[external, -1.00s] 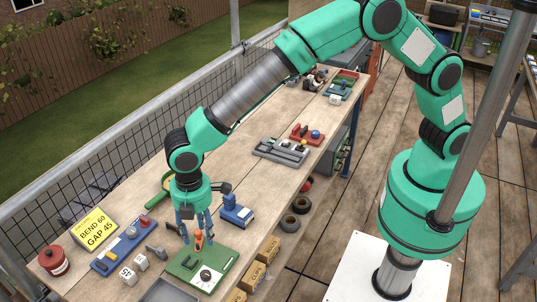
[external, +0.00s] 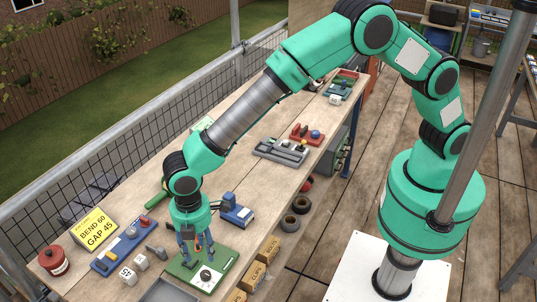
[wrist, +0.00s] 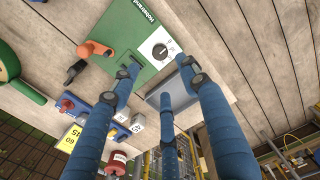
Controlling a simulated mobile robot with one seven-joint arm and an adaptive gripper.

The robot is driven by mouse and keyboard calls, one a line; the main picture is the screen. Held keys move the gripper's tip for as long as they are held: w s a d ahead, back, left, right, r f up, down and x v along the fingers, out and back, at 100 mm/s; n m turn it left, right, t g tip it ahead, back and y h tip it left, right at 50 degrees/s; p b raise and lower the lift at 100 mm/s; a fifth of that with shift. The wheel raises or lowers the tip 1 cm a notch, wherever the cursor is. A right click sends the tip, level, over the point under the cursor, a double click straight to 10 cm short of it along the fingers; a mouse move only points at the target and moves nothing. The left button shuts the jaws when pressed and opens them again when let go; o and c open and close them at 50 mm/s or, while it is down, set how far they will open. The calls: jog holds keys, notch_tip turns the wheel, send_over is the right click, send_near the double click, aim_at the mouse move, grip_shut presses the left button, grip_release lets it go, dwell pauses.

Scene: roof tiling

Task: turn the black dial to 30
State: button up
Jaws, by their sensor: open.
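The black dial (external: 206,275) sits on a white scale patch on the green board (external: 184,268) at the near end of the bench. It also shows in the wrist view (wrist: 160,51); its scale is too small to read. My gripper (external: 197,254) is open and empty, pointing down over the board on the far side of the dial. In the wrist view its three blue fingers (wrist: 158,78) are spread, with the dial between two fingertips and clear of both. An orange lever (wrist: 92,49) on the board is partly hidden by the fingers in the external view.
A blue device (external: 236,212) stands close beyond my gripper. A grey tray (external: 168,291) lies at the near edge.

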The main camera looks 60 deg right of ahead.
aim_at(205, 273)
notch_tip(205, 273, down, 12)
jog(key=shift+r+b, duration=0.25)
jog(key=shift+b, duration=0.3)
grip_shut()
jog(key=shift+m, duration=0.4)
jog(key=m, duration=0.3)
jog(key=shift+m+p, duration=0.35)
jog(key=shift+m, duration=1.65)
